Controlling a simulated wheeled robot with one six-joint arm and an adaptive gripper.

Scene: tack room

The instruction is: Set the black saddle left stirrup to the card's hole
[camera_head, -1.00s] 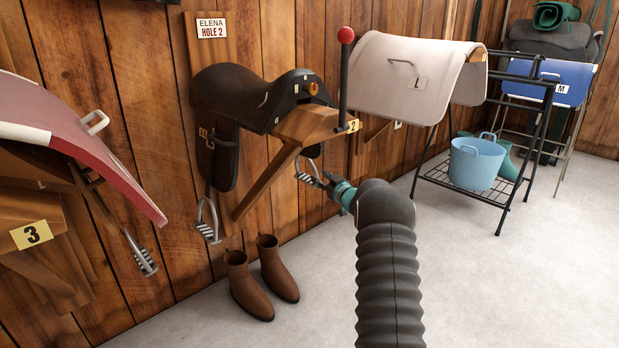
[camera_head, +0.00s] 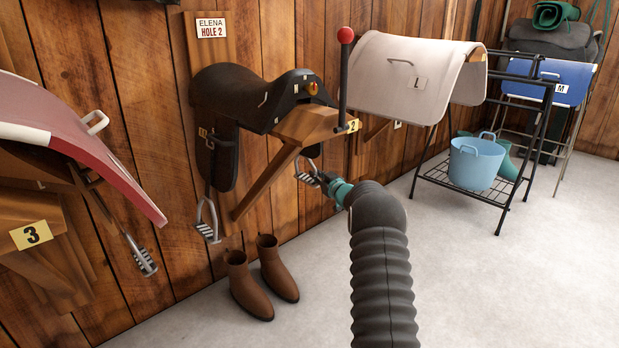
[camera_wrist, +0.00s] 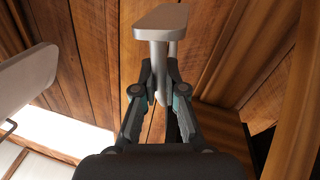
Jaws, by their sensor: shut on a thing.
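The black saddle (camera_head: 232,92) sits on wooden rack 2, under a card (camera_head: 211,27) reading "ELENA HOLE 2". One metal stirrup (camera_head: 207,222) hangs at its left side in the picture. The other stirrup (camera_head: 306,170) hangs at its right side, below the rack's arm. My gripper (camera_head: 324,179) is at this right-hand stirrup. In the wrist view my gripper (camera_wrist: 159,78) is shut on the stirrup's grey metal (camera_wrist: 160,24), whose wide flat part stands beyond the fingertips. The strap and its holes on this side are mostly hidden behind the rack.
Brown boots (camera_head: 266,280) stand on the floor below. A red-knobbed post (camera_head: 344,75) rises by the rack. The floor at right is clear.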

